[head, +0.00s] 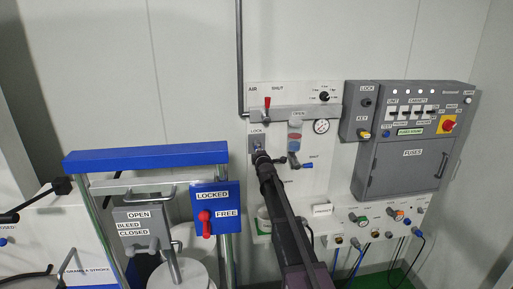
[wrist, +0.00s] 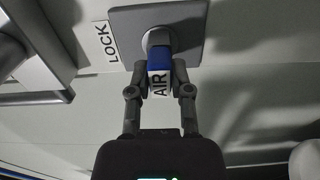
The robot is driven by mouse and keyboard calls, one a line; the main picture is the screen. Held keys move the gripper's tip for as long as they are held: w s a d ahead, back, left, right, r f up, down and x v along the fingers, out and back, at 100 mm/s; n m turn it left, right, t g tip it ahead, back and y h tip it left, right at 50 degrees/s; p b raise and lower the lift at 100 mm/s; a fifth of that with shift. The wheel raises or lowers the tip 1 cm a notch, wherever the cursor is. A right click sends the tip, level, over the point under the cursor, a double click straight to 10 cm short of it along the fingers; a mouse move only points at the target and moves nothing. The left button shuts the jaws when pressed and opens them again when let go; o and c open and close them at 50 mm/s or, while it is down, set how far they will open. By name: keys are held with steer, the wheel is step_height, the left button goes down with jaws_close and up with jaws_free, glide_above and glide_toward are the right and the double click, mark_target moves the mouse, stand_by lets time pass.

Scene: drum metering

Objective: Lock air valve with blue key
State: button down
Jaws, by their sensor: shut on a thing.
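The blue key (wrist: 158,58) with a white "AIR" tag is between the fingertips of my gripper (wrist: 160,80) in the wrist view. My gripper is shut on it. The key's front end meets the lock on a grey plate (wrist: 192,28) beside the "LOCK" label; I cannot tell how deep it sits. In the head view my gripper (head: 259,155) is at the grey lock plate (head: 256,140) on the air panel and hides the key. The red air valve handle (head: 267,103) stands nearly upright, just left of below the "SHUT" label.
Right of the lock are a blue-and-red filter unit (head: 295,138), a gauge (head: 321,126) and a blue-tipped lever (head: 306,165). A grey fuse cabinet (head: 412,170) is further right. A blue-topped frame (head: 145,158) with a red lever (head: 205,222) stands left.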

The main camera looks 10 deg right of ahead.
steer(key=shift+m, duration=2.1)
steer(key=shift+m, duration=2.3)
